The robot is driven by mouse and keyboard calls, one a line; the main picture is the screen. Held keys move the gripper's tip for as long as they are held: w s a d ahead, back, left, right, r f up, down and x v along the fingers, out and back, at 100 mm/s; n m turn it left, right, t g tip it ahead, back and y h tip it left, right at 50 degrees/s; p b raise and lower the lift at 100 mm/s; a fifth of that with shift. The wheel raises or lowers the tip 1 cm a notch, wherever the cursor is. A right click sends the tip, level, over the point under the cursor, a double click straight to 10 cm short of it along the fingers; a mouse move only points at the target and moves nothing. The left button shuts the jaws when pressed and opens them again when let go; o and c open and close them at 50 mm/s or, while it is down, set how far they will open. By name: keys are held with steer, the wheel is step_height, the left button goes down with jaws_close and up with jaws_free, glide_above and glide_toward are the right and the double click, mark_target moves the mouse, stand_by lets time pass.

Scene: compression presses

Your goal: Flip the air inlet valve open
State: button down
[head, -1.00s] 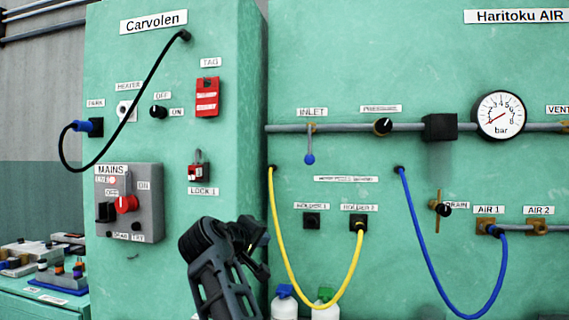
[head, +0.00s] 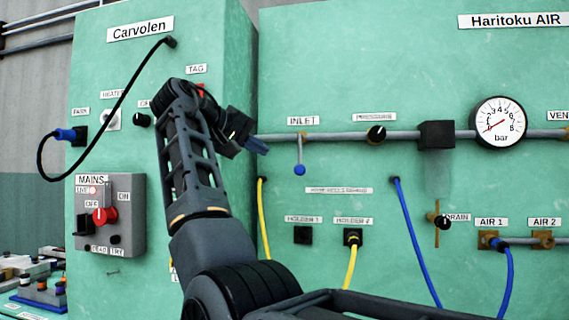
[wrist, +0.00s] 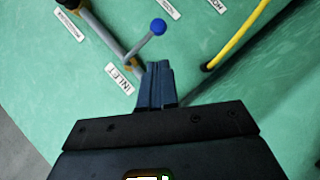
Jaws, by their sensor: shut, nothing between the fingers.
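The air inlet valve is a lever with a blue ball tip (head: 299,169) under the INLET label (head: 304,120). Its lever hangs straight down from the grey pipe (head: 340,136). In the wrist view the blue ball (wrist: 158,26) and its grey lever lie just beyond my fingertips, with the INLET label (wrist: 122,79) beside them. My gripper (head: 262,147) is shut and empty, to the left of the lever in the head view. Its shut fingers (wrist: 158,68) point toward the lever, and I cannot tell whether they touch it.
A pressure knob (head: 376,133), a black block (head: 436,134) and a gauge (head: 498,121) reading near zero sit along the pipe. Yellow (head: 263,220) and blue (head: 415,240) hoses hang below. The Carvolen cabinet (head: 235,60) edge is close to my arm.

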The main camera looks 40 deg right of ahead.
mark_target(300, 155)
stand_by(0.3)
steer(key=p+x, duration=0.1)
steer(key=x, duration=0.9)
